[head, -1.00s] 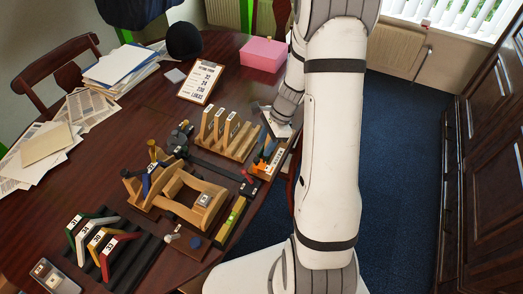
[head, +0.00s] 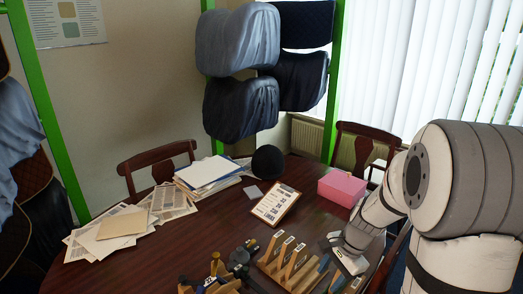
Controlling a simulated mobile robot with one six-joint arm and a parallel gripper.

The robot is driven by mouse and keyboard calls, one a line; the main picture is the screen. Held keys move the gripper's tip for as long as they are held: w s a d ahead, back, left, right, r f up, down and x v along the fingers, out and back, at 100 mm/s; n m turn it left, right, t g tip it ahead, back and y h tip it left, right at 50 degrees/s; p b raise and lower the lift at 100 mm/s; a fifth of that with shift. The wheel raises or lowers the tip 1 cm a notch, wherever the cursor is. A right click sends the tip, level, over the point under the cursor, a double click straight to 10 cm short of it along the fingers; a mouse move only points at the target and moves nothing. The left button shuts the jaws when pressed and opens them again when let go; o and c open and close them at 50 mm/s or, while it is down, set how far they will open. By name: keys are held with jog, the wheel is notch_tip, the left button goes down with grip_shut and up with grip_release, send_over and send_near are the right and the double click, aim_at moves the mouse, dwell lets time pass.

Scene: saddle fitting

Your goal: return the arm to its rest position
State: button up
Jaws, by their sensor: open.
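My arm, in white padded covers, stands at the right of the head view, with its large rounded joint in front of the window. Its lower part reaches down and left to the table. My gripper (head: 345,262) is at its end, low over the table's right side, beside the wooden rack (head: 288,262) with upright numbered pieces. It is open, and nothing shows held in it. The fingertips are small and hard to make out.
The dark wooden table (head: 217,228) holds loose papers (head: 115,230), a clipboard (head: 276,204), a black rounded object (head: 267,161) and a pink box (head: 342,188). Chairs (head: 158,166) stand behind. Saddle-like covered forms (head: 240,108) hang on a green frame (head: 334,90).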

jog(key=s+a+r+n+t+h, duration=0.3)
jog(key=s+r+n, duration=0.9)
jog(key=s+r, duration=0.1)
jog(key=shift+s+a+r+n, duration=0.2)
jog(key=shift+s+r+n, duration=0.15)
jog(key=shift+s, duration=0.55)
